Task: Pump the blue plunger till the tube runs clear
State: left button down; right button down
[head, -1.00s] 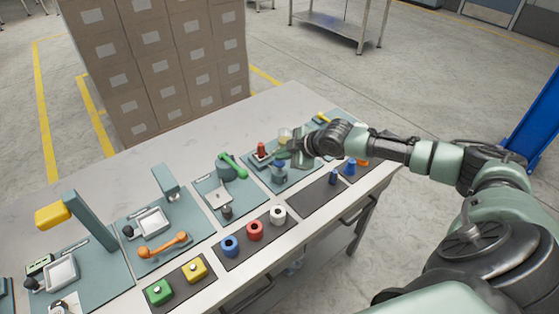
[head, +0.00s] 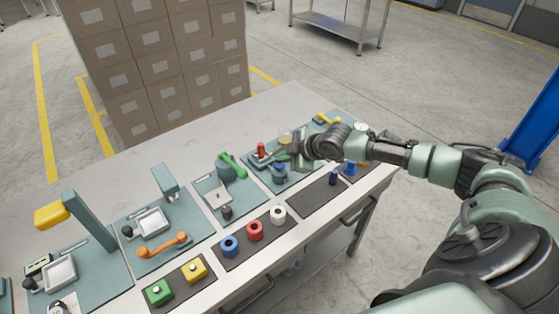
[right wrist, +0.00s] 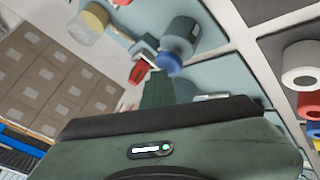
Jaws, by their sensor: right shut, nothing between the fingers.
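The blue plunger (head: 279,167) stands on top of a grey-teal round body on a teal station mat, near the middle of the bench. The right wrist view shows its blue knob (right wrist: 169,62) below the grey-teal body (right wrist: 182,35) in that tilted picture. My right gripper (head: 297,152) is shut and empty, close beside the plunger. Its green fingers (right wrist: 156,88) end close to the knob; I cannot tell whether they touch. A clear, yellowish cylinder (head: 285,136) stands behind, at the same station. I cannot make out the tube's contents. My left gripper is not in view.
A red part (head: 261,149) stands just left of the plunger. Small blue parts (head: 350,168) lie to the right. Stacked cartons (head: 160,65) stand behind the bench.

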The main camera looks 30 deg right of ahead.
aim_at(282, 165)
jog(key=shift+f, duration=0.45)
dwell(0.4)
jog(key=shift+r+p, duration=1.6)
jog(key=shift+r, duration=0.15)
notch_tip(282, 165, up, 5)
jog(key=p, duration=0.4)
jog(key=shift+p, duration=0.3)
